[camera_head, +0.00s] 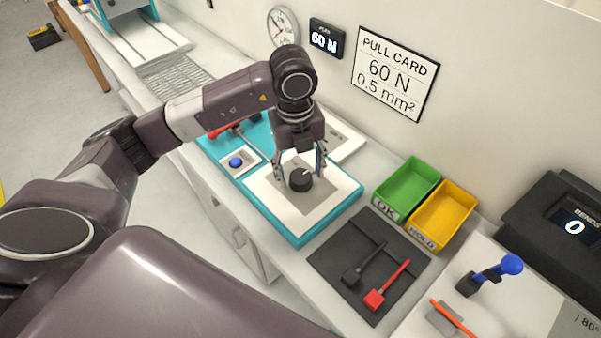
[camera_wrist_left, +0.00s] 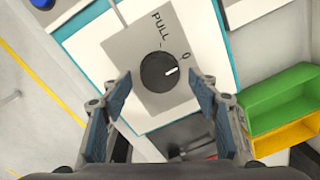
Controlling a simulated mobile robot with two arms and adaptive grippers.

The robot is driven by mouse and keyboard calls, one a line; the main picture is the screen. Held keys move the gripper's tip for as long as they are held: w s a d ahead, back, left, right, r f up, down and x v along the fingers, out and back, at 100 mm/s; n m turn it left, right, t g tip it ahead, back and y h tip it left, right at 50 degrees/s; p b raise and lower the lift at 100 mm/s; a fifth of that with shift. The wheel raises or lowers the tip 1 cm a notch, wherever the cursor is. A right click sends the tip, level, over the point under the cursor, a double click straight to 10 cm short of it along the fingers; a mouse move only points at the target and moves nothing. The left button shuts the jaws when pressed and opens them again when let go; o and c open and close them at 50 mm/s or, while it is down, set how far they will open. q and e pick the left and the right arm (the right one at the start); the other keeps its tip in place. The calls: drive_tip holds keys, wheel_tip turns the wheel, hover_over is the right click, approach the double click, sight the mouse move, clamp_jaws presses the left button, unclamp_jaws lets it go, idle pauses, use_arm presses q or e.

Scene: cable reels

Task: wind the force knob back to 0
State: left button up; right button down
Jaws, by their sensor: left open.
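The force knob (camera_head: 301,180) is a round black dial with a white pointer mark, on a grey plate of the teal-edged tester (camera_head: 301,240). In the left wrist view the knob (camera_wrist_left: 159,70) shows with the lettering "PULL" and a "0" mark beside it; its white pointer is turned towards the right, a little off the 0. My left gripper (camera_head: 301,165) is open above the knob, one finger to either side. In the left wrist view the fingers (camera_wrist_left: 160,100) stand apart, and I see no contact with the knob. My right gripper is not in view.
A peak display (camera_head: 326,38) reads 60 N, beside a pull card (camera_head: 394,73) on the wall. A green bin (camera_head: 408,187) and a yellow bin (camera_head: 443,216) stand right of the tester. A dark mat (camera_head: 340,250) holds a black and a red tool. A blue button (camera_head: 236,162) sits left of the knob.

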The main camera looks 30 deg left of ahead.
sight(298, 178)
use_arm(q)
wheel_tip(298, 178, up, 11)
drive_tip(key=shift+s+a+f, duration=0.15)
drive_tip(key=shift+s+a, duration=0.05)
drive_tip(key=shift+a, duration=0.05)
idle(0.5)
